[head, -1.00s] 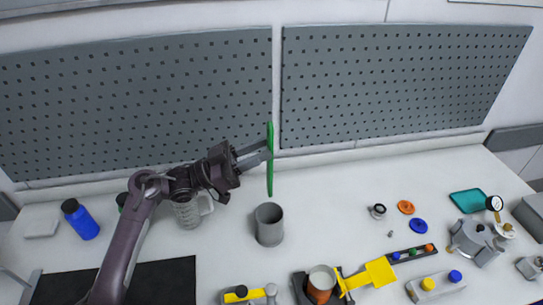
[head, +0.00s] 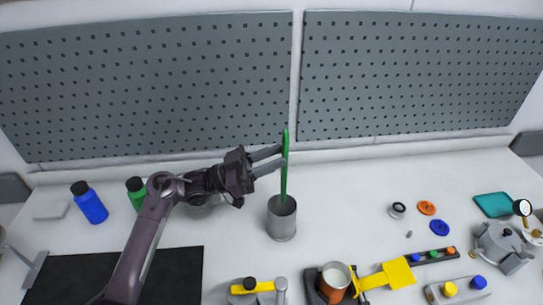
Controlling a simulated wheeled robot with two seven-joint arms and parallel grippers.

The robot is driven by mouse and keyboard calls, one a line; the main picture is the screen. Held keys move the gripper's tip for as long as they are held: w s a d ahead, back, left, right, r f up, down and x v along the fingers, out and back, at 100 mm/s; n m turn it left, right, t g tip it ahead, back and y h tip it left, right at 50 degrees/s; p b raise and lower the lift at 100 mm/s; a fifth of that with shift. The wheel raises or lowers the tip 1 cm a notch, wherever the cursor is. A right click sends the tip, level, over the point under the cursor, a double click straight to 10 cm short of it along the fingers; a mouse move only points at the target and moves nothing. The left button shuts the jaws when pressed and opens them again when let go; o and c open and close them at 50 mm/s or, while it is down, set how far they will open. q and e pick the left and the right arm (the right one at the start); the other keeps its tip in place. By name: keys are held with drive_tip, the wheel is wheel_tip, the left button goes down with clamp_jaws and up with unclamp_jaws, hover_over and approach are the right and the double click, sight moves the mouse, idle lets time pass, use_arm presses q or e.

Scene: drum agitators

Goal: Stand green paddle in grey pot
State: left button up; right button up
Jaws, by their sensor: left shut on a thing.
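The green paddle (head: 285,150) is upright, held by my left gripper (head: 282,160), which is shut on its upper part. The paddle's lower end reaches the mouth of the grey pot (head: 282,222), and its tip is hidden behind or inside the rim; I cannot tell how deep it sits. The pot stands upright on the white table, just below the gripper. My right gripper is not in view.
A blue bottle (head: 90,204) and a green bottle (head: 135,190) stand at the left. A yellow paddle (head: 398,273) and a brown cup (head: 334,283) are at the front. A metal vessel (head: 499,243) stands at the right.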

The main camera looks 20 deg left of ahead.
use_arm(q)
drive_tip(key=shift+f+b, duration=3.2)
drive_tip(key=shift+f, duration=0.85)
drive_tip(key=o, duration=1.1)
drive_tip(key=shift+s+a+f, duration=0.15)
drive_tip(key=shift+a+f, duration=0.1)
drive_tip(key=shift+a, duration=0.05)
drive_tip(key=b, duration=0.3)
approach(282, 181)
drive_tip(key=shift+w+a+f, duration=0.2)
drive_tip(key=shift+a+f, duration=0.1)
